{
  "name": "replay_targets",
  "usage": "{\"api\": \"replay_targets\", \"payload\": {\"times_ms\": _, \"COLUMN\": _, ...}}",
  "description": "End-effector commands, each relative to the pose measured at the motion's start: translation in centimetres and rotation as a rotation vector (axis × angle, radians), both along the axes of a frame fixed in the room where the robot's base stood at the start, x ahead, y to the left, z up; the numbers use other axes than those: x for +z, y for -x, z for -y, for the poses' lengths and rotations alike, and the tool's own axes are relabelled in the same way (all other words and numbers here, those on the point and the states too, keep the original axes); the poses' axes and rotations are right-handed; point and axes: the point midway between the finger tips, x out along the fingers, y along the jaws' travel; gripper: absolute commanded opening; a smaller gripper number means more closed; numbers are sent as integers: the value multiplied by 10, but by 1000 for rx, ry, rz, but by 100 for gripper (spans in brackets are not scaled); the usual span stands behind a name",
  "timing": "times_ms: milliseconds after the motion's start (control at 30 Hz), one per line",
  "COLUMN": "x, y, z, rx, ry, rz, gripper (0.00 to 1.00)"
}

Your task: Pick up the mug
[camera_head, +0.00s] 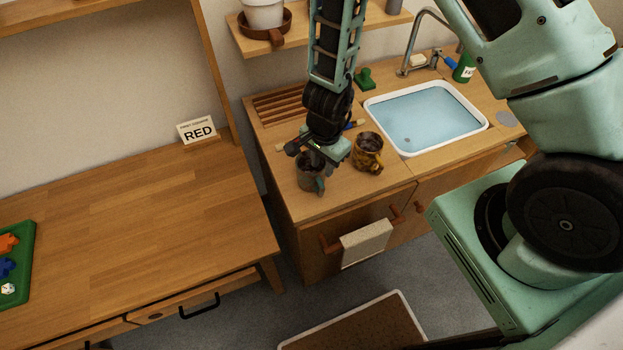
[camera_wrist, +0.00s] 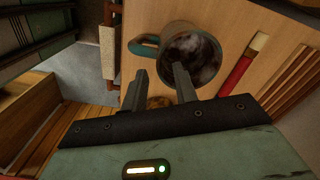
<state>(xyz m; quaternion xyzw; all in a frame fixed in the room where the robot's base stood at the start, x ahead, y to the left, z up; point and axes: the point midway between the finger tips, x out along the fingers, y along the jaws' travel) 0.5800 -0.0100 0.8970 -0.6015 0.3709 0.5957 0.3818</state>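A grey-brown mug with a teal handle (camera_head: 311,180) stands upright on the wooden counter, left of a yellow-brown patterned mug (camera_head: 367,158). My gripper (camera_head: 313,158) is right above the teal-handled mug and hides part of it. In the wrist view the teal-handled mug (camera_wrist: 207,50) shows its dark, mottled inside and its handle. My gripper's two fingers (camera_wrist: 160,70) are apart with nothing held between them. One fingertip overlaps the mug's rim and the other is off towards the handle side. I cannot tell whether they touch it.
A sink of water (camera_head: 425,115) is right of the mugs, with a faucet (camera_head: 405,60) behind. A slatted rack (camera_head: 290,105) lies behind. A red-handled brush (camera_wrist: 240,65) lies beside the mug. A towel (camera_head: 366,243) hangs in front.

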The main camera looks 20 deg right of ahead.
Motion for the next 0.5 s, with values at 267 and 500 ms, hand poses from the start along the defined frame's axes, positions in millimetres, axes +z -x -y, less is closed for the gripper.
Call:
{"api": "replay_targets", "payload": {"times_ms": 267, "x": -26, "y": -1, "z": -1, "rx": -3, "ry": -2, "rz": -1, "gripper": 29}}
{"api": "replay_targets", "payload": {"times_ms": 500, "x": -56, "y": -2, "z": -2, "rx": 0, "ry": 0, "rz": -1, "gripper": 29}}
